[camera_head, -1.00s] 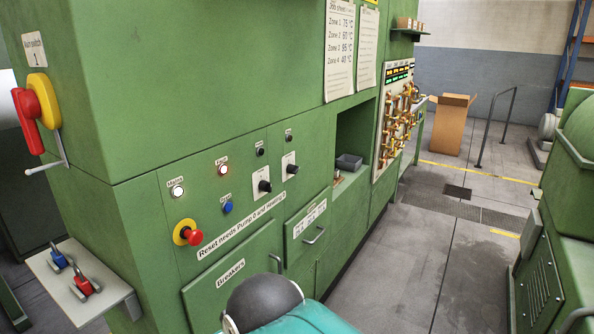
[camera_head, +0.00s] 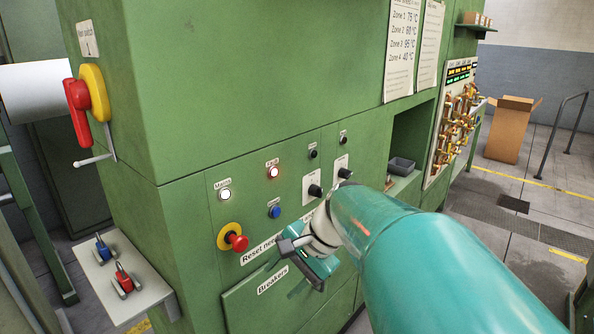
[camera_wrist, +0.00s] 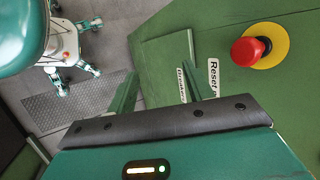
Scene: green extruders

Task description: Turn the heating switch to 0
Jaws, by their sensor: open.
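Two black rotary knobs sit on white plates on the green panel, a left knob (camera_head: 315,190) and a right knob (camera_head: 345,173). Their labels are too small to read, so I cannot tell which one is the heating switch. My gripper (camera_head: 302,264) is open and empty, in front of the panel, below the knobs and right of the red emergency button (camera_head: 237,242). It touches neither knob. My arm covers part of the panel to the right and the end of the reset label (camera_head: 258,250). The wrist view shows the red button (camera_wrist: 248,52) but no knob.
A white lamp (camera_head: 225,195), a lit lamp (camera_head: 273,172) and a blue button (camera_head: 274,212) are left of the knobs. A red and yellow main switch (camera_head: 90,105) juts out at the left corner. A shelf (camera_head: 140,290) with two padlocks sticks out below.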

